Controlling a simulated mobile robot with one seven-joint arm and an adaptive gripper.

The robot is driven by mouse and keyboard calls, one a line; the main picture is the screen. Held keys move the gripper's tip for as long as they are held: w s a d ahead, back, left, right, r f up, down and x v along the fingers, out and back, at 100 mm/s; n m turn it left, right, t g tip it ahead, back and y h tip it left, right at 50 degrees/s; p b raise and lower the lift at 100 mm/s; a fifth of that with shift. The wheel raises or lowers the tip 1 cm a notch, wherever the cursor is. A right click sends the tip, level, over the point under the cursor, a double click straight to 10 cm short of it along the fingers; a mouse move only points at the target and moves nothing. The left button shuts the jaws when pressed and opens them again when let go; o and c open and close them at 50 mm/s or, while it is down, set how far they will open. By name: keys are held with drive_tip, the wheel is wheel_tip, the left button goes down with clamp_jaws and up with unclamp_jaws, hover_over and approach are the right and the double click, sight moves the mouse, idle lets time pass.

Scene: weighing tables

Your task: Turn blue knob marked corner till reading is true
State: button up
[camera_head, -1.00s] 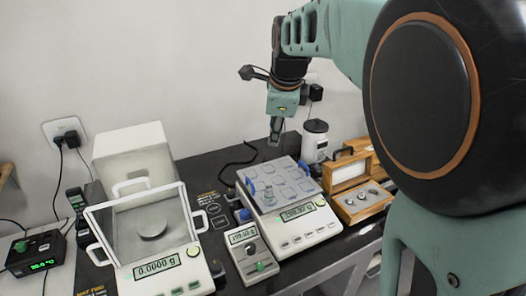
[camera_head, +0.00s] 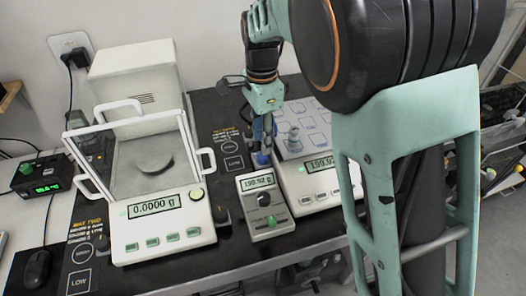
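The right balance (camera_head: 318,188) has a flat pan (camera_head: 310,130) marked with outlined squares. A metal weight (camera_head: 294,140) stands near the pan's left edge. Its display (camera_head: 320,164) reads about 199.9, with the last digits unclear. A blue knob (camera_head: 262,159) sits at its left front corner. My gripper (camera_head: 263,146) points down at this knob, its fingertips at or just above it. I cannot tell whether they touch the knob or how far apart they are. My arm hides the balance's right side and any other corner knobs there.
The left balance (camera_head: 160,228) reads 0.0000 g under an open glass shield (camera_head: 120,165). A green-display box (camera_head: 40,175) is at far left. Black table shows between the balances.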

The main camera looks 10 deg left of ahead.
sight(263, 158)
wheel_tip(263, 158, down, 5)
drive_tip(key=shift+f, duration=0.1)
idle(0.3)
clamp_jaws()
drive_tip(key=shift+r+n, duration=0.2)
drive_tip(key=shift+n, duration=0.6)
drive_tip(key=shift+f+n+p, duration=0.1)
drive_tip(key=shift+n+p, duration=0.2)
drive_tip(key=shift+n, duration=0.5)
unclamp_jaws()
